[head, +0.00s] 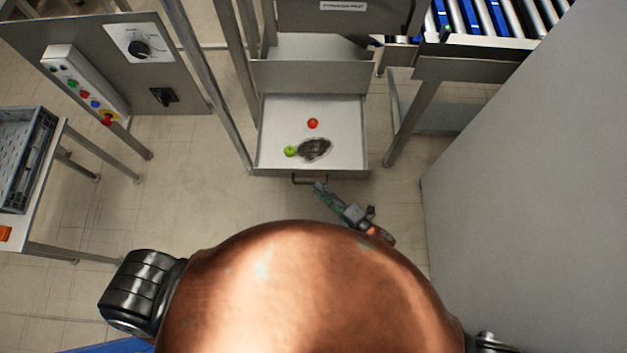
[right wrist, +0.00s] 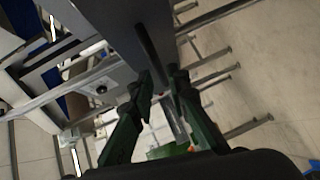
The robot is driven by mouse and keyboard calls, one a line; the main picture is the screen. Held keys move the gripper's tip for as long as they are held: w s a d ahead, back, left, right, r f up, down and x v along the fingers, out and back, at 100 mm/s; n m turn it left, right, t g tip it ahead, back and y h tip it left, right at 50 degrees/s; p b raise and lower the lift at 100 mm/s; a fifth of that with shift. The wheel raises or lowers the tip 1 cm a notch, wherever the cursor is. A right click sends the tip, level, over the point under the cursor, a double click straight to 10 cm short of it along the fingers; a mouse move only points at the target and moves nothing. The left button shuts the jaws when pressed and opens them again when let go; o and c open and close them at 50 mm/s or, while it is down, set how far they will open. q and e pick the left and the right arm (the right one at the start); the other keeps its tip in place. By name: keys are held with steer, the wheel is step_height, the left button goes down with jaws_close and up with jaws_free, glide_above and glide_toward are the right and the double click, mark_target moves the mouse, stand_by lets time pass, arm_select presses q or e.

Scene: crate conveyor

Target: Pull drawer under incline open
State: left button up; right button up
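The drawer (head: 281,113) under the incline stands pulled out, its light interior showing in the head view. A red round item (head: 312,123), a green round item (head: 290,151) and a dark crumpled item (head: 314,149) lie in it. A dark bar handle (head: 309,181) is on its front. My right gripper (head: 319,187) is at the handle's right part. In the right wrist view its green fingers (right wrist: 161,75) close in on both sides of the dark handle bar (right wrist: 152,48); the exact contact is hard to see. My left gripper is not in view.
A control panel with buttons (head: 85,83) is at the upper left. A grey crate (head: 45,128) sits on a table at the left. A roller conveyor (head: 490,18) is at the upper right. A large grey panel (head: 530,190) bounds the right side. Floor left of the drawer is clear.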

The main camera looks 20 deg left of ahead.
steer(key=v, duration=0.7)
steer(key=shift+d, duration=0.15)
